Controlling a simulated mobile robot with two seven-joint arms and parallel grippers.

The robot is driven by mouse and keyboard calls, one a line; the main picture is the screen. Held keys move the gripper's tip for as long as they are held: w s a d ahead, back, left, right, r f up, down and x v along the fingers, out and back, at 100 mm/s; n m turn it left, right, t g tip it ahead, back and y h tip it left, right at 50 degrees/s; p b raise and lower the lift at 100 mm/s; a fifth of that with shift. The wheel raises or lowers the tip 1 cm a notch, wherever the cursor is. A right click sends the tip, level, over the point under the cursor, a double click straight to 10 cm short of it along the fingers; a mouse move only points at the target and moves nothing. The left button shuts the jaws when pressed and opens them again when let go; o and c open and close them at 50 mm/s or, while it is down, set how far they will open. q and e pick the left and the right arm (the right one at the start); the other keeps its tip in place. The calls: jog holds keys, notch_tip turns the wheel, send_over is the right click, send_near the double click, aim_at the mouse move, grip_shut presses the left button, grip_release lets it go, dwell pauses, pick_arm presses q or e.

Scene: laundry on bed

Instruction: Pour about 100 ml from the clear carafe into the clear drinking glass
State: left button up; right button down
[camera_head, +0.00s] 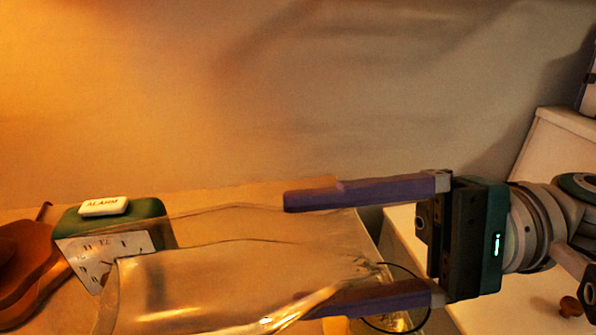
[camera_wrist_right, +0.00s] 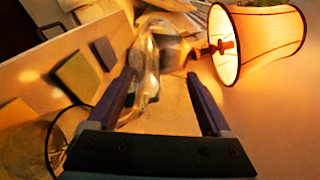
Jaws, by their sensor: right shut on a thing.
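My right gripper (camera_head: 362,245) has its two purple fingers shut on the clear carafe (camera_head: 215,275), which stretches left from the fingers across the lower part of the head view. The carafe also shows between the fingers in the right wrist view (camera_wrist_right: 150,60). Its see-through outline makes its tilt, its mouth and any liquid level hard to tell. A clear round vessel with a thin dark rim (camera_wrist_right: 30,135), perhaps the drinking glass, is cut off at the lower left of the wrist view. Part of a similar dark-rimmed vessel (camera_head: 395,322) shows below the lower finger in the head view. My left gripper is not in view.
A green alarm clock (camera_head: 150,212) stands behind the carafe's left end, beside a brown-orange object (camera_head: 22,262). A pale cabinet with a brown knob (camera_head: 571,307) is at right. A lit lamp (camera_wrist_right: 265,45) and flat squares (camera_wrist_right: 80,75) show in the wrist view.

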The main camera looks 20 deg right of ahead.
jog(key=shift+r, duration=0.1)
jog(key=shift+r, duration=0.1)
jog(key=a+g+h+p, duration=0.1)
jog(key=h+p, duration=0.1)
jog(key=p, duration=0.3)
jog(key=shift+w+a, duration=0.15)
jog(key=shift+a, duration=0.25)
jog(key=shift+a+f+h, duration=0.15)
jog(key=shift+f+h, duration=0.2)
jog(key=shift+h, duration=0.05)
jog(key=shift+f, duration=0.25)
jog(key=shift+h+p, duration=0.4)
jog(key=shift+p, duration=0.55)
jog(key=shift+w+f, duration=0.1)
jog(key=shift+f, duration=0.15)
